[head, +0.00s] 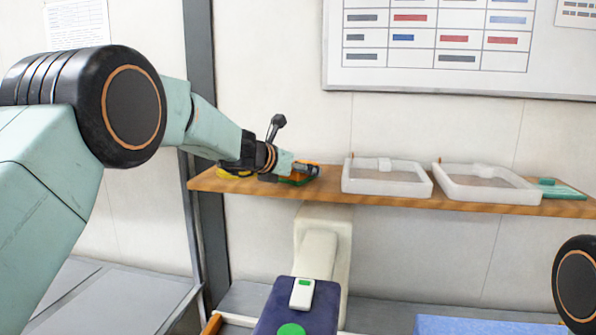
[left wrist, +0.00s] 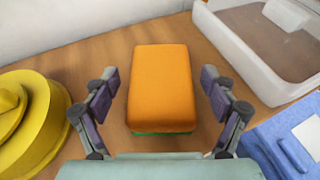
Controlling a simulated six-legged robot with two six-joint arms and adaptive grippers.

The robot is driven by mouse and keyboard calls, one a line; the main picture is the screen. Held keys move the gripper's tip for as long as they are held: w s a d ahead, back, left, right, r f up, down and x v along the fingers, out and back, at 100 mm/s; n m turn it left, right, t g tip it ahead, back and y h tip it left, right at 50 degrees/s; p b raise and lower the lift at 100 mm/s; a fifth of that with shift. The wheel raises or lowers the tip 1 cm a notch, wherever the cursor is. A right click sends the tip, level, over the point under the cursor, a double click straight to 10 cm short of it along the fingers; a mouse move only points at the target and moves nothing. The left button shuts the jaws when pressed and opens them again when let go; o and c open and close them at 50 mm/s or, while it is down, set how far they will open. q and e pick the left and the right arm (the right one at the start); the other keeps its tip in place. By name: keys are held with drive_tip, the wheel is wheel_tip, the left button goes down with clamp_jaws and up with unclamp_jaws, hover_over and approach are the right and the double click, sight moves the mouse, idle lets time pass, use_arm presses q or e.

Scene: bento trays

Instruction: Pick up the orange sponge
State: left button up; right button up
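The orange sponge (left wrist: 160,85) lies flat on the wooden shelf in the left wrist view, with a green edge showing along its near side. In the head view it (head: 313,166) shows only partly behind my left gripper (head: 305,170). My left gripper is open, and its two fingers (left wrist: 160,95) stand to the left and right of the sponge's near part, with a gap on each side. My right gripper is not in view; only a dark round joint of my right arm shows at the right edge of the head view.
A round yellow object (left wrist: 30,122) stands close left of the left gripper. A clear tray with a white rim (head: 387,192) is right of the sponge, and a second tray (head: 487,198) is farther right. A teal item (head: 560,192) lies at the shelf's right end.

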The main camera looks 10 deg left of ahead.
use_arm(q)
drive_tip(key=shift+w+d+f, duration=0.1)
drive_tip(key=shift+w+d, duration=0.05)
drive_tip(key=shift+d, duration=0.15)
drive_tip(key=c, duration=0.4)
drive_tip(key=shift+a, duration=0.3)
drive_tip(key=c, duration=0.5)
drive_tip(key=shift+c, duration=0.7)
drive_tip(key=shift+d, duration=0.15)
